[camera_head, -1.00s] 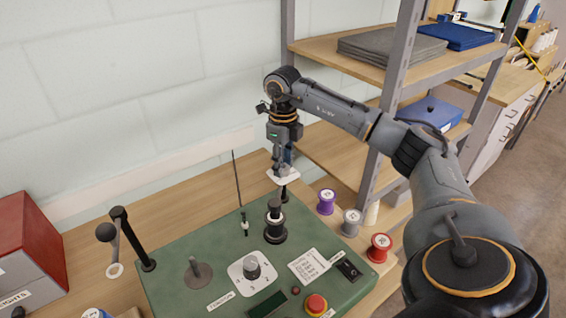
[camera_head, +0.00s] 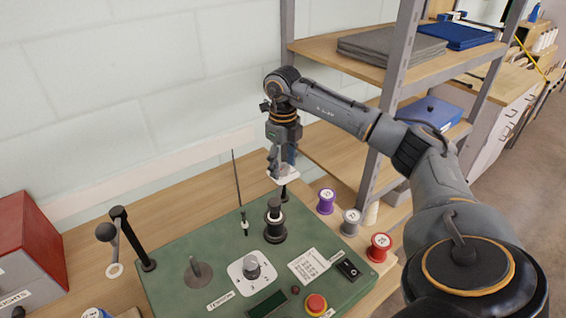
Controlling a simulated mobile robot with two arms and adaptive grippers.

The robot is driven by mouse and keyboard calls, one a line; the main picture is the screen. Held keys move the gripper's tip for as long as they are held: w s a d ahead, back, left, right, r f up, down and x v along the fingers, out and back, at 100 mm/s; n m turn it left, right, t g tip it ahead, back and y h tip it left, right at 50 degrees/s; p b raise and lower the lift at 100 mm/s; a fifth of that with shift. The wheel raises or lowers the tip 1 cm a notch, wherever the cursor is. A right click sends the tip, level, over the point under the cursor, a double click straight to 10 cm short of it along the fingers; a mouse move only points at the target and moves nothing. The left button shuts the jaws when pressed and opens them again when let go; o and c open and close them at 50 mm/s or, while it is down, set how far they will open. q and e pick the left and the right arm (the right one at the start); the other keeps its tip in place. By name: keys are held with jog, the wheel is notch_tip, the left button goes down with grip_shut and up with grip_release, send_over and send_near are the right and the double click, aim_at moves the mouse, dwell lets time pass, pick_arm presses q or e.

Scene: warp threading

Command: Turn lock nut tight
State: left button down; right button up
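My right gripper (camera_head: 282,168) points straight down at the back edge of the green machine panel (camera_head: 195,255). Its fingertips are at a small white piece (camera_head: 284,175) on top of a short dark post (camera_head: 284,191). The fingers cover most of this spot, so I cannot make out a separate lock nut or tell whether the fingers are shut on it. My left gripper is out of view.
The panel also holds a dial (camera_head: 251,267), a red button (camera_head: 316,303) and a thin upright rod (camera_head: 237,178). A black crank arm (camera_head: 130,240) rises at left. Purple (camera_head: 326,201), grey (camera_head: 351,222) and red (camera_head: 380,247) spools stand at right, near the shelf upright (camera_head: 386,120).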

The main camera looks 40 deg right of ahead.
aim_at(283, 167)
notch_tip(283, 167, up, 12)
dwell(0.7)
dwell(0.5)
